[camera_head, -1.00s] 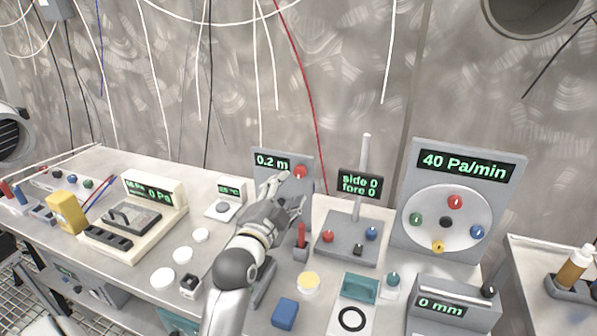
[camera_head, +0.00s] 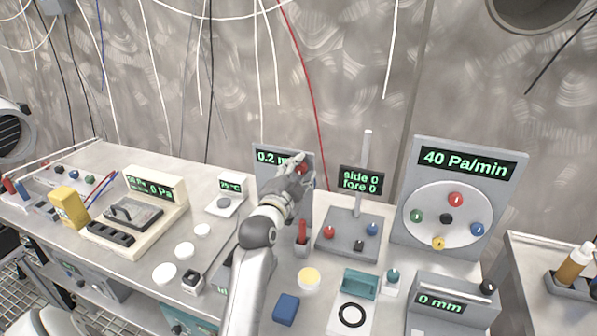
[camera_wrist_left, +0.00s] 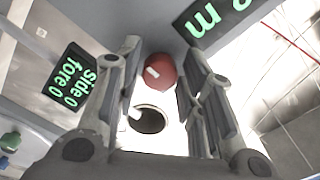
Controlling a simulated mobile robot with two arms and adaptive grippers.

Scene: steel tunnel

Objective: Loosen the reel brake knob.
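The red knob (camera_head: 304,169) sits on the upright grey panel (camera_head: 268,176) beside a green-lit display reading 0.2 m, partly hidden by my fingers in the head view. In the left wrist view the red knob (camera_wrist_left: 160,72) has a white mark and lies between the fingertips of my left gripper (camera_wrist_left: 162,70). The fingers stand apart on both sides of it, with visible gaps. In the head view my left gripper (camera_head: 299,164) reaches up at the panel. My right gripper does not show.
A grey box with a stick (camera_head: 345,247) and a "side 0 fore 0" display stands just right of my gripper. Beyond it is a dial panel (camera_head: 405,235) reading 40 Pa/min. A red upright handle (camera_head: 302,232) stands close below my gripper. A round opening (camera_wrist_left: 148,119) shows below the knob.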

